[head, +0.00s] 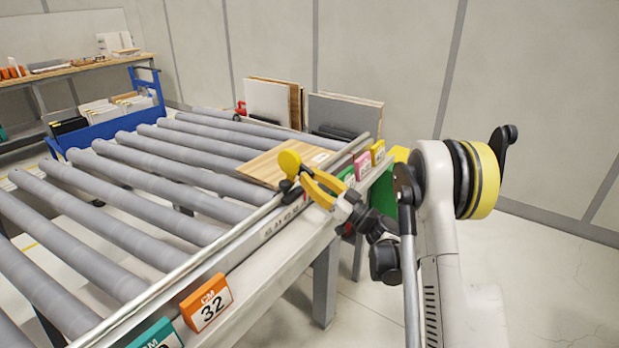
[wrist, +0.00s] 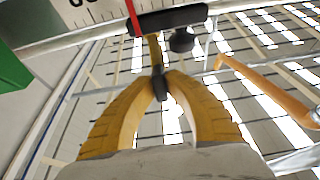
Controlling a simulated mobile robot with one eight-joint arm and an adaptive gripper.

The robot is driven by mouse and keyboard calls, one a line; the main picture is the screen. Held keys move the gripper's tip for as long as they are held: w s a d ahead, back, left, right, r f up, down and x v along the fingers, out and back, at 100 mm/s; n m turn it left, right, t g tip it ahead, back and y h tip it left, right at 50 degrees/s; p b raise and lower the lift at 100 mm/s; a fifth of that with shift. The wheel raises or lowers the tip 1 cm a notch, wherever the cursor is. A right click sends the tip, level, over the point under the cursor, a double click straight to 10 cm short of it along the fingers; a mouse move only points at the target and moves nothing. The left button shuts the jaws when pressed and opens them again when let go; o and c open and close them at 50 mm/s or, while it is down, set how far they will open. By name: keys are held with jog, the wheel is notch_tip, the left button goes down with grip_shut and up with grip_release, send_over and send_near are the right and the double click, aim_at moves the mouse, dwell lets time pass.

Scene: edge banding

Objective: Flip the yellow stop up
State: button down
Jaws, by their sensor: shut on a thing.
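The yellow stop (head: 289,161) shows as a rounded yellow head beside a black fitting at the near rail of the roller table. In the wrist view a narrow yellow piece of the stop (wrist: 154,48) runs from a black bracket (wrist: 167,20) to my fingertips. My gripper (head: 302,176) has yellow fingers and reaches the stop from the right. In the wrist view the gripper (wrist: 160,82) is shut on the stop's dark end. The fingers hide part of the stop, and its exact tilt is hard to tell.
A wood panel (head: 277,166) lies on the rollers just behind the stop. A ruled rail (head: 285,218) runs along the table's near edge. Numbered tags, such as an orange one (head: 207,303), hang from it. Upright boards (head: 345,115) stand behind. Open floor lies at the right.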

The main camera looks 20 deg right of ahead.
jog(key=c, duration=1.4)
grip_release()
jog(key=v, duration=1.2)
